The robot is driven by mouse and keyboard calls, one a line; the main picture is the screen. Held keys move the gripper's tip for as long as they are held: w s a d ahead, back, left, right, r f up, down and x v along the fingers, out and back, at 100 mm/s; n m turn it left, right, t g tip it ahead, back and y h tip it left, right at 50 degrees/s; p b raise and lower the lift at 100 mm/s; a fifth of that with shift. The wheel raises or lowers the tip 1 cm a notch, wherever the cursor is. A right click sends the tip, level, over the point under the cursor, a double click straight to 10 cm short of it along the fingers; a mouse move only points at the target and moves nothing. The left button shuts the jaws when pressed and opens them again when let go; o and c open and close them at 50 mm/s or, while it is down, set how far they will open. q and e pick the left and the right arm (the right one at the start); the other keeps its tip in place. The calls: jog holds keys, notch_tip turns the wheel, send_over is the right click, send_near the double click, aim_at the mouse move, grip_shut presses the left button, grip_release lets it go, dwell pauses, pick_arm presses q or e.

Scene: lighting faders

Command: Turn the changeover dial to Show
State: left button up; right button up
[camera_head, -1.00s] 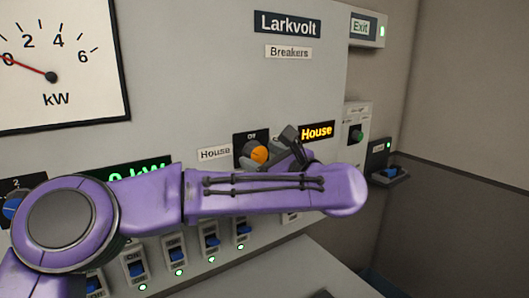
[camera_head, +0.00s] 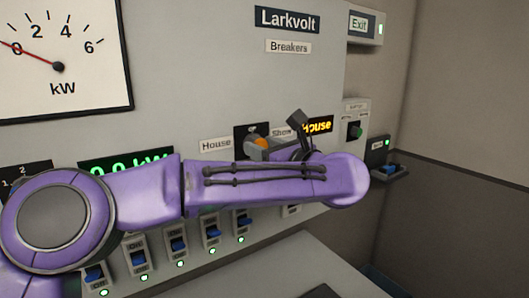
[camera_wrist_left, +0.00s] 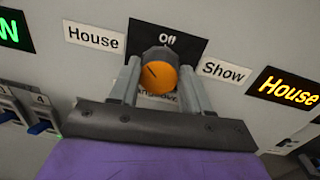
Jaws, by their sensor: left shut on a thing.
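The changeover dial is an orange-faced knob (camera_wrist_left: 158,78) on a black plate marked Off (camera_wrist_left: 168,40). A short dark line on its face points to the upper left, roughly toward the House label (camera_wrist_left: 94,37). The Show label (camera_wrist_left: 223,71) is on the right. My left gripper (camera_wrist_left: 158,90) is shut on the dial, one finger on each side. In the head view the dial (camera_head: 258,142) is partly hidden by my left gripper (camera_head: 268,148). An amber display (camera_head: 317,125) reads House. My right gripper is not in view.
Several breaker switches (camera_head: 178,244) with green lights line the panel below my arm. A kW meter (camera_head: 62,55) is at upper left, near zero. A small box with a green knob (camera_head: 355,130) and a blue switch (camera_head: 390,168) are at right.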

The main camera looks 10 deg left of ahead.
pick_arm(q)
jog(key=m+p, duration=0.1)
jog(key=m, duration=0.6)
jog(key=m+t+p, duration=0.1)
jog(key=m+p, duration=0.1)
jog(key=m, duration=0.6)
jog(key=m+h+p, duration=0.1)
jog(key=m, duration=0.6)
jog(key=shift+f+m+t, duration=0.3)
jog(key=shift+m+t, duration=0.1)
jog(key=o, duration=0.8)
jog(key=shift+c, duration=0.2)
jog(key=o, duration=0.3)
jog(key=shift+a, duration=0.15)
jog(key=shift+w+a, duration=0.1)
jog(key=shift+a, duration=0.05)
